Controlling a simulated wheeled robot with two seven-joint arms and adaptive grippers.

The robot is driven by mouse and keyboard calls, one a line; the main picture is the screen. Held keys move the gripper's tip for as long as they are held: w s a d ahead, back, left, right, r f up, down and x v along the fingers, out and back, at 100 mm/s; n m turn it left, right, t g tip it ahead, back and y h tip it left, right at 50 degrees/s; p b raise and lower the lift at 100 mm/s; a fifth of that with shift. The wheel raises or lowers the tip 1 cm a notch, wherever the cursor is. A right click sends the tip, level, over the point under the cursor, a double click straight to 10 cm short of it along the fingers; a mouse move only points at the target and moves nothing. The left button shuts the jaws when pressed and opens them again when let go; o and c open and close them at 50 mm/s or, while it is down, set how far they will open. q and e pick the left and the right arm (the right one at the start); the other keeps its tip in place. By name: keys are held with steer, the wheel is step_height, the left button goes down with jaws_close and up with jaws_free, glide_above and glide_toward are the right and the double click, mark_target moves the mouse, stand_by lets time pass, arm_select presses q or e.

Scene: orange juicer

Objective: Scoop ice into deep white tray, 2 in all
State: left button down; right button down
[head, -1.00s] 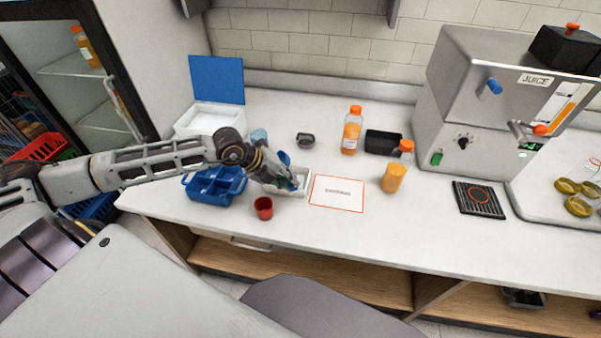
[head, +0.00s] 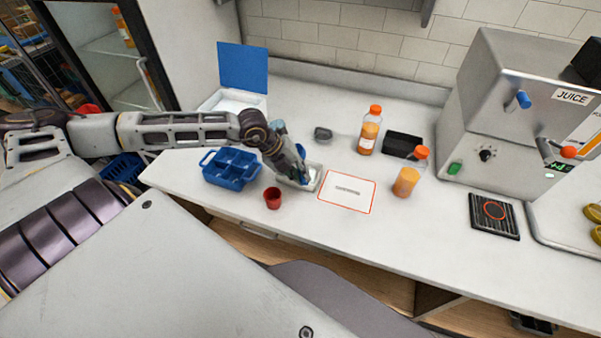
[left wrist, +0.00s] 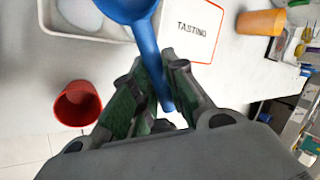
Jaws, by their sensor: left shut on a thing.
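My left gripper (head: 303,178) is shut on the handle of a blue scoop, and it is over the small deep white tray (head: 318,177) on the counter. In the left wrist view the gripper (left wrist: 158,68) grips the blue scoop (left wrist: 146,42) by its handle, and the scoop's bowl is cut off by the top edge. The white tray (left wrist: 55,28) is at the upper left there, with whitish rounded pieces (left wrist: 80,12) in it, likely ice. The scoop's contents cannot be made out. My right gripper is not in view.
A red cup (head: 272,198) and a blue divided caddy (head: 230,168) stand left of the tray. A tasting card (head: 346,193) lies to its right. A white box (head: 232,101) with raised blue lid stands behind.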

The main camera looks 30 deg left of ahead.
arm_select(q)
steer(key=shift+w+d+r+g+y, duration=0.15)
steer(key=shift+g+y, duration=0.35)
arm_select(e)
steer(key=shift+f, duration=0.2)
